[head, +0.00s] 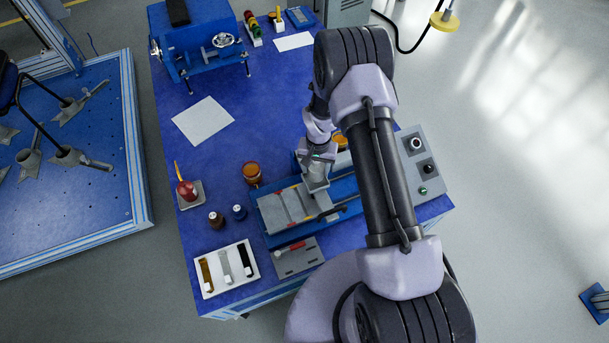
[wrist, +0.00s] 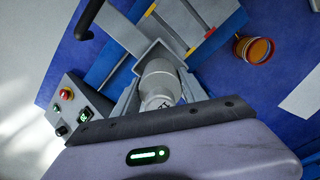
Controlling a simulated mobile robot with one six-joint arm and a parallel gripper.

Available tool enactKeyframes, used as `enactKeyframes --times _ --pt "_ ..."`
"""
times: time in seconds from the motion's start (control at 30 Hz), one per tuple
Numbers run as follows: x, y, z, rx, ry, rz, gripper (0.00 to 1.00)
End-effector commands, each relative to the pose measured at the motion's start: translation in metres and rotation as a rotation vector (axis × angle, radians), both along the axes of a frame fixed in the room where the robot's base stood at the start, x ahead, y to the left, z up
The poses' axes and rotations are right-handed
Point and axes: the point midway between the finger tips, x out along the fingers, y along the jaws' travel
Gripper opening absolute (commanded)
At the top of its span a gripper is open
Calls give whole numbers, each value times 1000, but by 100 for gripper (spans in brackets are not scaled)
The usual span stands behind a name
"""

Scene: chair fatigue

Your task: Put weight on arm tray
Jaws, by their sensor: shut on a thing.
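My gripper (wrist: 160,88) is shut on a pale grey metal cylinder, which looks like the weight (wrist: 160,78). In the wrist view the weight is between the two fingers, and its lower part is hidden by my wrist housing. A grey square-edged piece, perhaps the arm tray (wrist: 146,54), shows right behind the weight. I cannot tell whether they touch. In the head view my gripper (head: 316,178) is over the blue bench device, beside its grey slabs (head: 285,208) with red and yellow strips. My arm hides part of the device there.
A control box (head: 423,165) with buttons stands right of the device. A white sample tray (head: 225,269) and a grey plate (head: 298,258) lie in front. The blue table (head: 215,75) is clear around a paper sheet (head: 203,121).

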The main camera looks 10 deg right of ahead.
Motion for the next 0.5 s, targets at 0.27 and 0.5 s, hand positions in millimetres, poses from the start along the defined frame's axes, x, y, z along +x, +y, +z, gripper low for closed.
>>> enactKeyframes --times 0.27,0.5 --pt "1 0 -35 0 -1 1 0" --pt "1 0 -34 -1 -2 1 0"
